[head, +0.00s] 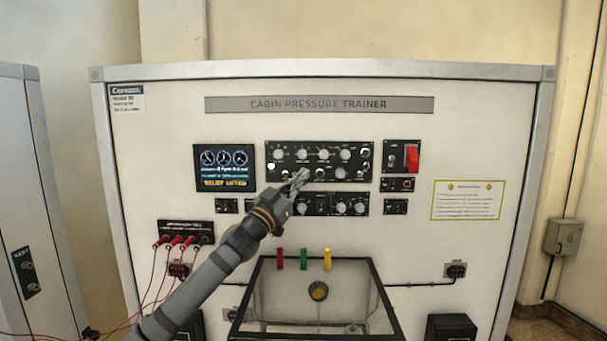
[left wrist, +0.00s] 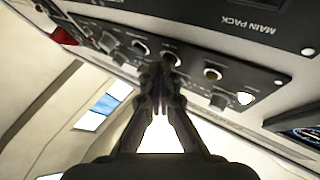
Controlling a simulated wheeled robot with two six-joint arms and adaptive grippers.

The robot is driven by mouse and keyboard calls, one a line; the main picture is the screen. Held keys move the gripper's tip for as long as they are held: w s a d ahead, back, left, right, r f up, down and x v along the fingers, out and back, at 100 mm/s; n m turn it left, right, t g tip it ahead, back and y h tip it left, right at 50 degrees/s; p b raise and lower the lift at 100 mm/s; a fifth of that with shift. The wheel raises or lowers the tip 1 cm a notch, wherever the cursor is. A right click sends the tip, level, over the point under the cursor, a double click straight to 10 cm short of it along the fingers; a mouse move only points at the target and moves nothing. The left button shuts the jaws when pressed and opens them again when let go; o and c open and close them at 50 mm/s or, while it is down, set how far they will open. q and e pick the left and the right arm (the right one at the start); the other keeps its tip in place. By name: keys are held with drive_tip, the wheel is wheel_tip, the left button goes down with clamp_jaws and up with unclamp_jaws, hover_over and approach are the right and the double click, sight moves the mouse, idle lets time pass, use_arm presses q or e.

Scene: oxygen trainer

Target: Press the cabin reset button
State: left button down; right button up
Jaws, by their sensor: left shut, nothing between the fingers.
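The trainer panel (head: 460,120) stands upright, titled "CABIN PRESSURE TRAINER". A black control panel (head: 318,160) at its middle carries knobs, switches and small round buttons. I cannot read which one is the cabin reset button. My left gripper (head: 300,178) is shut and empty, with its tips in front of this panel's lower edge. In the left wrist view the closed fingertips (left wrist: 161,76) overlap the panel just below a round control (left wrist: 171,58); I cannot tell whether they touch it. My right gripper is out of view.
A screen (head: 224,168) reading "RELIEF LIFTED" is left of the controls. A red guarded switch (head: 412,158) is on the right. Below, a clear-fronted box (head: 262,295) has red, green and yellow pegs above it. Red leads (head: 158,275) hang at lower left.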

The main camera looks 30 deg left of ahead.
use_arm(q)
drive_tip(key=shift+w+a+p, duration=0.15)
drive_tip(key=shift+p, duration=0.15)
idle(0.9)
drive_tip(key=b, duration=0.2)
drive_tip(key=shift+s+d+f+b, duration=0.3)
drive_tip(key=shift+s+b, duration=0.05)
drive_tip(key=shift+s+d+r, duration=0.15)
drive_tip(key=shift+s+r, duration=0.05)
drive_tip(key=shift+s, duration=0.05)
drive_tip(key=s+d+b, duration=0.1)
drive_tip(key=b, duration=0.1)
drive_tip(key=s+b, duration=0.2)
drive_tip(key=s+d+b, duration=0.1)
drive_tip(key=b, duration=0.1)
drive_tip(key=shift+s+d+b, duration=0.15)
drive_tip(key=shift+d+b, duration=0.15)
drive_tip(key=shift+b, duration=0.1)
